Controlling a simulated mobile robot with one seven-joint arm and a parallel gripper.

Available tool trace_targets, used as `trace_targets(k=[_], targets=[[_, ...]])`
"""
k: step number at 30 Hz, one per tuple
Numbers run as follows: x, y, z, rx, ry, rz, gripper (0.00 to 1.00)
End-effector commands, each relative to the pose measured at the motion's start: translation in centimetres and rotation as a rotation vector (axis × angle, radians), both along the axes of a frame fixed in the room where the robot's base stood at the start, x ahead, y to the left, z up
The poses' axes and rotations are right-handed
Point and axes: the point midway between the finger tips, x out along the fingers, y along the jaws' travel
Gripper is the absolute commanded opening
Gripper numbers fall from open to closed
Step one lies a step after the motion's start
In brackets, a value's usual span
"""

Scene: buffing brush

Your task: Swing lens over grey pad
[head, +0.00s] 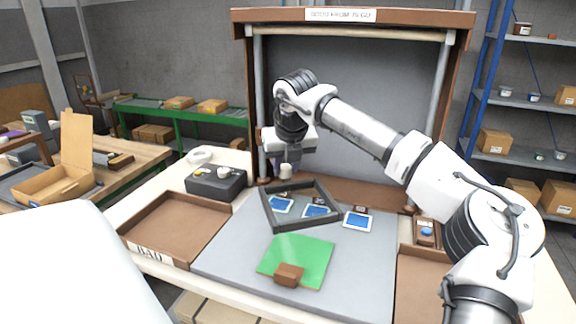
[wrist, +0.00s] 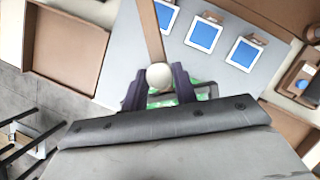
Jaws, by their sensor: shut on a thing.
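The lens appears as a dark square frame (head: 264,208) in the head view, slightly tilted. Two blue-faced cards show inside its outline, over the left and back part of the grey pad (head: 228,252). A pale round knob (head: 286,172) stands at its far edge. My gripper (head: 283,162) is above that edge, pointing down, its fingers shut on the knob. In the wrist view the pale knob (wrist: 159,76) sits between the two dark fingers of my gripper (wrist: 160,90). I cannot make out the frame clearly there.
A green sheet (head: 310,255) with a brown block (head: 288,275) lies on the pad's front. A third blue card (head: 357,220) lies to the right. A brown tray marked BAD (head: 178,230) is at left. A dark box (head: 215,184) stands behind it. A wooden frame rises behind.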

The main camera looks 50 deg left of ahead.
Motion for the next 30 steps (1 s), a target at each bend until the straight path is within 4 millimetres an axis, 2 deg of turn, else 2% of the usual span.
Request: trace_targets(k=[4,5,10,18,22,26,30], targets=[[-0.5,0.2,0.0,0.002,0.006,0.008,0.00],[-0.5,0.2,0.0,0.002,0.006,0.009,0.29],[-0.4,0.2,0.0,0.002,0.005,0.009,0.50],[-0.3,0.1,0.0,0.001,0.003,0.006,0.50],[-0.4,-0.2,0.8,0.003,0.001,0.004,0.50],[-0.8,-0.9,2.9,0.003,0.000,0.004,0.50],[-1.4,-2.1,6.0,0.004,0.000,0.003,0.50]])
